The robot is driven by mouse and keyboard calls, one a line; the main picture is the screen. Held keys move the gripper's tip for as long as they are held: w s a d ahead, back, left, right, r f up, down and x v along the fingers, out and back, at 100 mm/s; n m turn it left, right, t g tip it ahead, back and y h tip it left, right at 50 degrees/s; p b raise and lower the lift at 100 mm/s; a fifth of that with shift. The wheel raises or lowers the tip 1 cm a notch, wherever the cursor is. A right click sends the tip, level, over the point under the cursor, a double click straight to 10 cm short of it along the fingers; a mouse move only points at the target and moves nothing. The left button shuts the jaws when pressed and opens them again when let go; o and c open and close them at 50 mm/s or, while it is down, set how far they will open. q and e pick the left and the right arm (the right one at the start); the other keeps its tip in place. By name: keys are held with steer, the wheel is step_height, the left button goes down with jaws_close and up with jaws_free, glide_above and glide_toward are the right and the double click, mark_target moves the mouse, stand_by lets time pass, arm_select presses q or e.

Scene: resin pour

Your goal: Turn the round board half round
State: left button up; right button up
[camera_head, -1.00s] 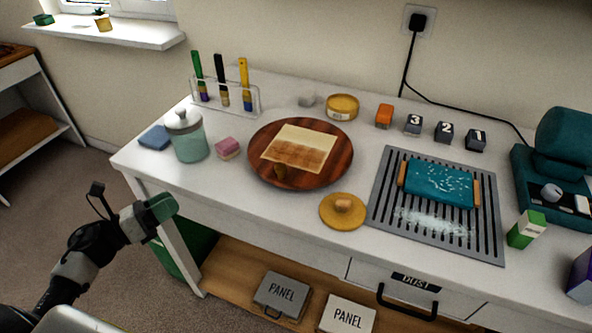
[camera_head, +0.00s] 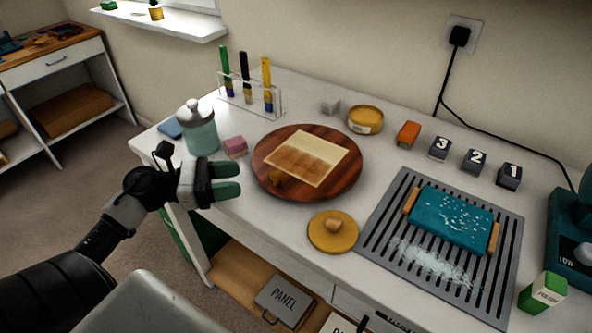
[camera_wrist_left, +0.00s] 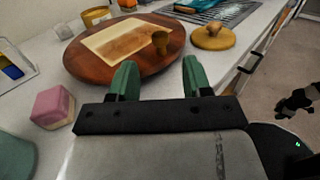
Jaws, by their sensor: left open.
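The round board (camera_head: 345,183) is dark reddish wood and lies flat on the white bench. On it lies a pale panel with a brown stained part (camera_head: 313,157). A small brown knob-like piece (camera_head: 277,178) stands at the board's near left edge. My left gripper (camera_head: 240,180) is open and empty, just left of the board and apart from it. In the left wrist view the two green fingertips (camera_wrist_left: 158,75) point at the board (camera_wrist_left: 88,72), with the brown knob (camera_wrist_left: 160,42) beyond them.
A pink block (camera_head: 235,146) and a lidded jar (camera_head: 201,132) stand left of the board. A yellow disc with a knob (camera_head: 333,232) lies in front. A slotted grey grille (camera_head: 395,225) with a teal block (camera_head: 451,218) is to the right. Brushes stand in a rack (camera_head: 283,103) behind.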

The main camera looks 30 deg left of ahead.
mark_target(276, 173)
arm_select(q)
steer(key=shift+w+d+r, duration=0.1)
steer(key=shift+w+d, duration=0.2)
steer(key=shift+d, duration=0.05)
steer(key=p+x, duration=0.1)
steer(key=x, duration=0.3)
steer(key=shift+a+r, duration=0.1)
steer(key=p+x, duration=0.1)
steer(key=x, duration=0.3)
steer(key=shift+w+d+f, duration=0.25)
steer(key=shift+d, duration=0.05)
arm_select(e)
steer(key=r, duration=0.1)
steer(key=s+a+r, duration=0.1)
steer(key=shift+a+r, duration=0.25)
steer(key=shift+r, duration=0.1)
arm_select(q)
steer(key=shift+c, duration=0.2)
jaws_close()
